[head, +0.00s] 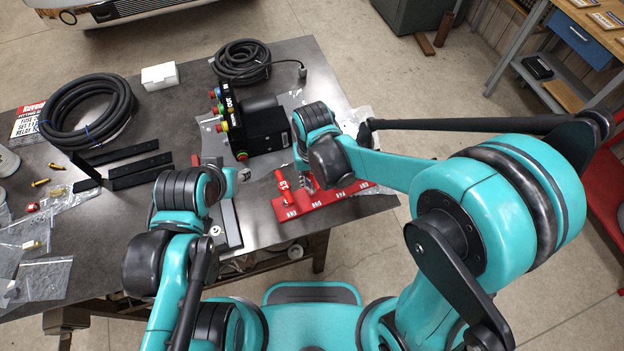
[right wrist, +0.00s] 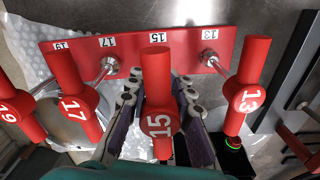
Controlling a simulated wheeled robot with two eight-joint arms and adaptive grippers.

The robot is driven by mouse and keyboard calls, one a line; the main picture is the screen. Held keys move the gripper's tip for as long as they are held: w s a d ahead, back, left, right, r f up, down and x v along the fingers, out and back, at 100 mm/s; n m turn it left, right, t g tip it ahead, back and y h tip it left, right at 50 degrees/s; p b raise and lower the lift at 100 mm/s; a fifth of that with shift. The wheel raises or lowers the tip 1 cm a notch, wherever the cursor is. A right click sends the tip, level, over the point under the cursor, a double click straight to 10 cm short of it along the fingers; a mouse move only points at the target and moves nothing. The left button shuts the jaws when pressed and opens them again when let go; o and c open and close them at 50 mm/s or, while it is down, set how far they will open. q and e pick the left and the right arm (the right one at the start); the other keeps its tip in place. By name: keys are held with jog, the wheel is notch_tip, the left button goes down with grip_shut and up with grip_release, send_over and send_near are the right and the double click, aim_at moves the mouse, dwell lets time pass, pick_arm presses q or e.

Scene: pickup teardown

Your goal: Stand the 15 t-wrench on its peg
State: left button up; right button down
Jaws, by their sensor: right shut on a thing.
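The 15 t-wrench (right wrist: 158,70) has a red handle marked 15 and is in the middle of the right wrist view. My right gripper (right wrist: 158,98) has its fingers on both sides of it and is shut on it. Its shaft and lower end are hidden, so I cannot tell whether it touches its peg. The red rack (right wrist: 130,45) lies behind, with a 15 label in line with the handle. In the head view, the rack (head: 318,206) is at the table's near right corner, with my right gripper (head: 306,182) over it, mostly hidden. My left gripper (head: 243,176) is left of the rack, its fingers unclear.
The 13 wrench (right wrist: 248,85) and 17 wrench (right wrist: 75,95) stand close on either side; the 19 wrench (right wrist: 18,105) is farther left. A black control box (head: 265,128), coiled cable (head: 240,62) and black bars (head: 140,170) lie on the table (head: 190,100).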

jog(key=shift+f, duration=0.15)
jog(key=shift+f+b, duration=0.95)
jog(key=shift+b, duration=0.05)
jog(key=c, duration=1.3)
grip_release()
jog(key=shift+o, duration=0.2)
jog(key=shift+r, duration=0.15)
jog(key=shift+r+p, duration=2.75)
jog(key=shift+r, duration=0.7)
